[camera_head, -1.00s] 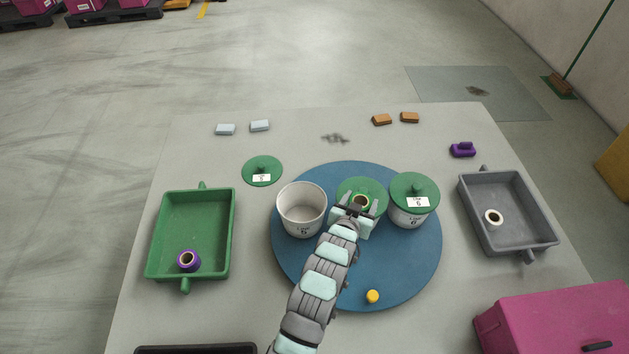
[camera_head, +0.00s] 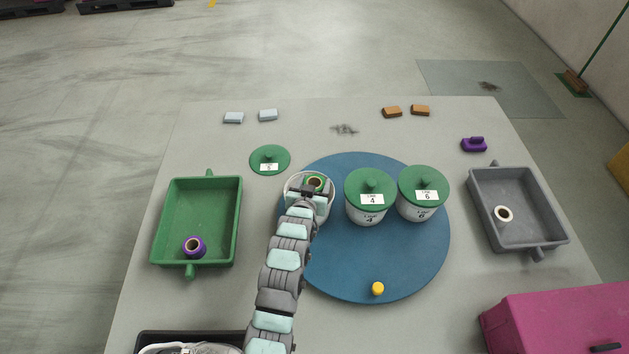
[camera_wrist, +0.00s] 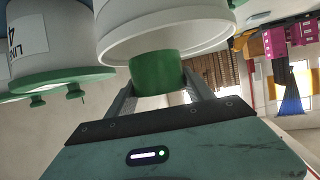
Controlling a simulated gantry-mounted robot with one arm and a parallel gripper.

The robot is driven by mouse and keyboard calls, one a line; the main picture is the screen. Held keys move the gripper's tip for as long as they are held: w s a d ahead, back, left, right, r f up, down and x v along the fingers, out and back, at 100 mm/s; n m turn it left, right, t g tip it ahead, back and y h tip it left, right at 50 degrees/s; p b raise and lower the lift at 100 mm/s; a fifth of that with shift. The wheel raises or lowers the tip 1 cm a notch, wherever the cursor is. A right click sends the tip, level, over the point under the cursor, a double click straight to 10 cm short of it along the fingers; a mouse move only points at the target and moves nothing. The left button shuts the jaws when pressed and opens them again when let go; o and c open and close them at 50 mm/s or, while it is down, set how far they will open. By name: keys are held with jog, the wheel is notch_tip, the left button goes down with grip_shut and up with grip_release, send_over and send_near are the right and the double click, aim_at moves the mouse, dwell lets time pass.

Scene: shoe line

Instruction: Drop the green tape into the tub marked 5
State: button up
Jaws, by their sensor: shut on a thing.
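The white tub marked 5 (camera_head: 329,205) stands open on the left of the blue round mat, its label hidden by my arm now. My gripper (camera_head: 312,187) is at its mouth, shut on the green tape (camera_head: 316,182). In the wrist view, which is upside down, the green tape (camera_wrist: 157,73) sits between the fingers of my gripper (camera_wrist: 160,92). The depth is hard to tell.
Lidded tubs marked 4 (camera_head: 368,205) and 6 (camera_head: 420,200) stand just right on the blue mat (camera_head: 400,260). A loose green lid (camera_head: 270,157) lies behind tub 5. A green tray (camera_head: 170,220) holds purple tape (camera_head: 194,247); a grey tray (camera_head: 525,232) holds white tape (camera_head: 503,214).

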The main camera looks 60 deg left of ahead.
jog(key=shift+f, duration=0.75)
jog(key=o, duration=1.5)
jog(key=p+v, duration=0.1)
jog(key=v, duration=0.9)
jog(key=shift+s+d+r, duration=0.15)
jog(key=shift+d+r, duration=0.05)
jog(key=shift+d, duration=0.15)
